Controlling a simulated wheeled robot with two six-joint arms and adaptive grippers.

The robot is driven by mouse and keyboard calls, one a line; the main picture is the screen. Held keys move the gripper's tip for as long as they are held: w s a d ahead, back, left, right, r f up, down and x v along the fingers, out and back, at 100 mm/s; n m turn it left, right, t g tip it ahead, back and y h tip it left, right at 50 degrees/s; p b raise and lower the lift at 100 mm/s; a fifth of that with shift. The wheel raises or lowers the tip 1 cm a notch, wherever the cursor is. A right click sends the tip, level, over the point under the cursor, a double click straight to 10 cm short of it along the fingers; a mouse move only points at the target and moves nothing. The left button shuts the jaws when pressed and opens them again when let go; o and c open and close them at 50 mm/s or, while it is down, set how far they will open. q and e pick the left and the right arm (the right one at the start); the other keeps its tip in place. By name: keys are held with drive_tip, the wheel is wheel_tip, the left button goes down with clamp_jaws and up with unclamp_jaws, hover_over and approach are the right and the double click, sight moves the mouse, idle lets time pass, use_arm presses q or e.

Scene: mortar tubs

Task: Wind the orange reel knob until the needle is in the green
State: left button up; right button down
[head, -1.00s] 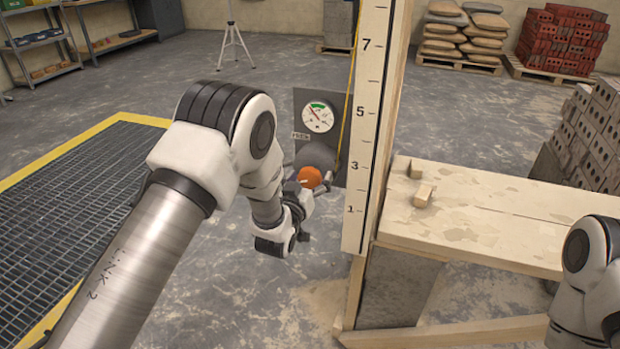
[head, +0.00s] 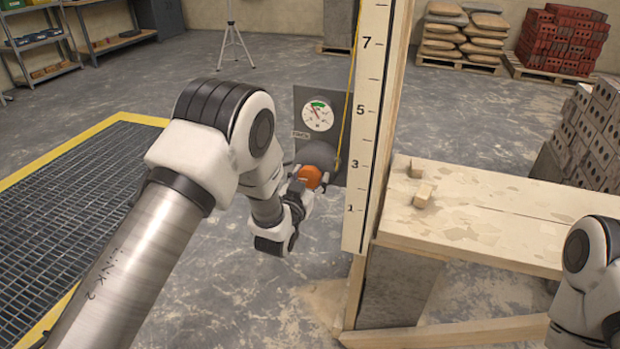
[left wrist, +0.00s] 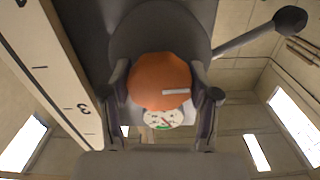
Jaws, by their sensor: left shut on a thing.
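The orange reel knob (head: 311,177) is on the dark reel drum at the lower part of a grey panel (head: 300,104). My left gripper (head: 309,181) is shut on the knob. In the left wrist view the knob (left wrist: 160,82) sits between the two fingers, with a pale mark on its face. The round white gauge (head: 317,117) is above the reel. Its green arc is at the top, and the red needle appears to point up and left, beside the green. The gauge (left wrist: 163,119) is partly hidden by the knob in the wrist view. My right gripper is out of view.
A tall numbered scale board (head: 367,130) stands just right of the reel, with a yellow line beside it. A wooden bench (head: 480,210) with small wood blocks is to the right. A floor grating (head: 70,195) with a yellow border lies left. A crank-like rod (left wrist: 262,32) shows in the wrist view.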

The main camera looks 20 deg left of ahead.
use_arm(q)
drive_tip(key=m, duration=0.4)
drive_tip(key=shift+m+b, duration=0.3)
drive_tip(key=shift+r+m+b, duration=0.1)
drive_tip(key=shift+m+b, duration=0.2)
drive_tip(key=shift+m, duration=1.6)
drive_tip(key=o, duration=1.2)
drive_tip(key=s, duration=1.2)
drive_tip(key=shift+a, duration=0.2)
